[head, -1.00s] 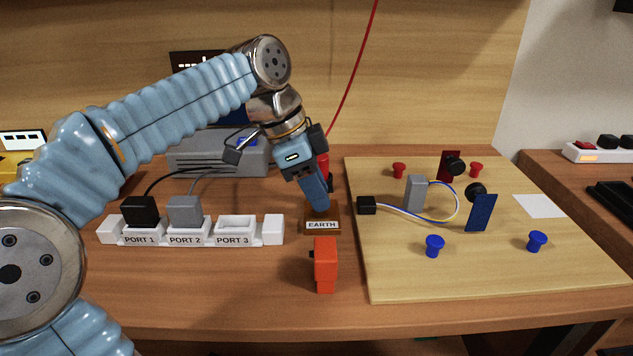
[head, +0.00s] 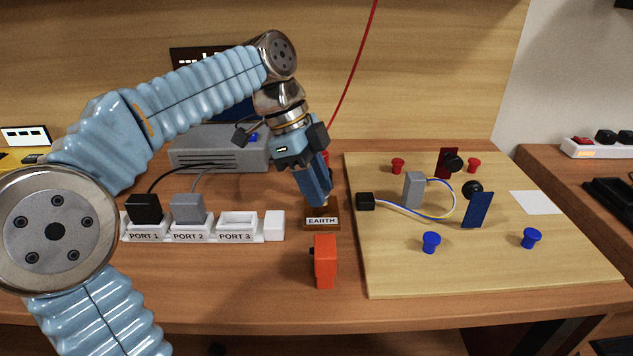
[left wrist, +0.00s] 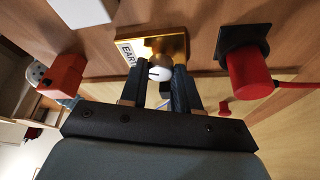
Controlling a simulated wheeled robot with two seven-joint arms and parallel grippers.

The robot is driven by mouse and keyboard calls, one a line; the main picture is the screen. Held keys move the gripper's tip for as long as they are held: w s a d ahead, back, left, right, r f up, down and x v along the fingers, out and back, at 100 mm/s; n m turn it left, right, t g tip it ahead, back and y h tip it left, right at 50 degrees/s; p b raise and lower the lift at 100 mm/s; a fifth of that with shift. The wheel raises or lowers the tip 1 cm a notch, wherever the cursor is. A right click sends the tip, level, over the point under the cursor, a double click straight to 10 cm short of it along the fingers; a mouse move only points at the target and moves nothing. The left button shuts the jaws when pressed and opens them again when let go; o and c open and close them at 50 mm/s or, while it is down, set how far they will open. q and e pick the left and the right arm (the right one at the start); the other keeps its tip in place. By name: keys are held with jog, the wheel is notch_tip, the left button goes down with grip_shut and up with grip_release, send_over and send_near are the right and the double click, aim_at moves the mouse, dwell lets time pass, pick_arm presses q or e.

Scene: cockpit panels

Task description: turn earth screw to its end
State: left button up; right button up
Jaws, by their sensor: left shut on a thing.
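The earth screw (left wrist: 160,74) shows in the left wrist view as a pale round knob with a dark mark. It stands on a gold-brown base (left wrist: 178,40) with an EARTH label, which also shows in the head view (head: 321,222). My left gripper (head: 322,202) points down onto this base in the head view and hides the screw there. In the left wrist view its two dark fingers (left wrist: 163,80) are on either side of the screw, shut on it. My right gripper is in neither view.
An orange-red block (head: 325,262) stands just in front of the base. The white port strip (head: 238,226) is to the left. A wooden board (head: 480,270) with blue and red knobs is to the right. A red plug (left wrist: 248,72) with a red cable is close beside the left gripper.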

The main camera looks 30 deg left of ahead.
pick_arm(q)
jog(key=o, duration=1.1)
jog(key=shift+c, duration=0.2)
jog(key=shift+r, duration=0.1)
jog(key=w+p+v, duration=0.1)
jog(key=p+v, duration=0.1)
jog(key=v, duration=1.1)
jog(key=shift+s+a+r+p, duration=0.25)
jog(key=shift+s+p, duration=0.1)
jog(key=shift+s, duration=0.15)
jog(key=shift+d, duration=0.1)
